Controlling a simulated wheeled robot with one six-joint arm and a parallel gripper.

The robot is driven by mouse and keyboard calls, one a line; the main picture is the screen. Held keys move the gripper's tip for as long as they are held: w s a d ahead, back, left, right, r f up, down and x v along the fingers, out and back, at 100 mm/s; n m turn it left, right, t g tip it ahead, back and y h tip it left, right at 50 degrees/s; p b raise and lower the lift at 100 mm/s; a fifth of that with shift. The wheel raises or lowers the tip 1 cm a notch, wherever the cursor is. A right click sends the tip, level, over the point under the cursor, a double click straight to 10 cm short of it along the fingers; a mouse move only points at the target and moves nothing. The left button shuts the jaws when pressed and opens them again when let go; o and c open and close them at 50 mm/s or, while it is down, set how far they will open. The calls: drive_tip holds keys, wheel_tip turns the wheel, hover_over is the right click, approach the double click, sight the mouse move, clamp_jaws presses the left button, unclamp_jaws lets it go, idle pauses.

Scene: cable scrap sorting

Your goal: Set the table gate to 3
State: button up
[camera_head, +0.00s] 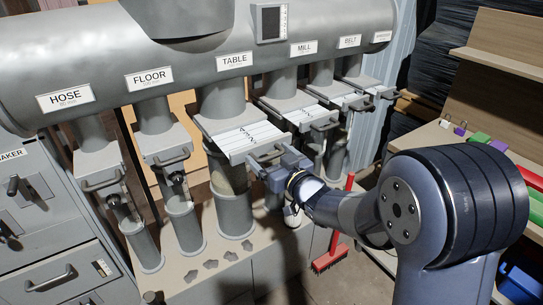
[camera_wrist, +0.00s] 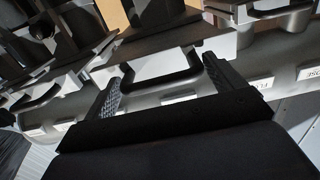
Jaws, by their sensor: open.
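The table gate (camera_head: 250,141) is a pale slide plate with marked lines and small numbers, pulled out toward me under the TABLE label (camera_head: 234,61). I cannot read its setting clearly. Its bar handle is at the plate's front end, partly hidden by my gripper (camera_head: 268,160). In the wrist view the dark U-shaped handle (camera_wrist: 160,84) lies between the two fingers of my gripper (camera_wrist: 162,88). The fingers are apart, one on each side of the handle, and not closed on it. I cannot tell whether either finger touches it.
The floor gate (camera_head: 172,157) and hose gate (camera_head: 102,182) stand to the left with their own handles. The mill gate (camera_head: 311,116) is close on the right, with further gates beyond. A red brush (camera_head: 331,258) stands below. A shelf with coloured blocks (camera_head: 480,138) is at the right.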

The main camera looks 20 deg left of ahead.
sight(264, 150)
drive_tip(key=shift+c, duration=0.3)
drive_tip(key=c, duration=1.2)
drive_tip(key=shift+b+x, duration=0.45)
drive_tip(key=shift+x, duration=1.25)
drive_tip(key=o, duration=1.3)
drive_tip(key=shift+c, duration=0.2)
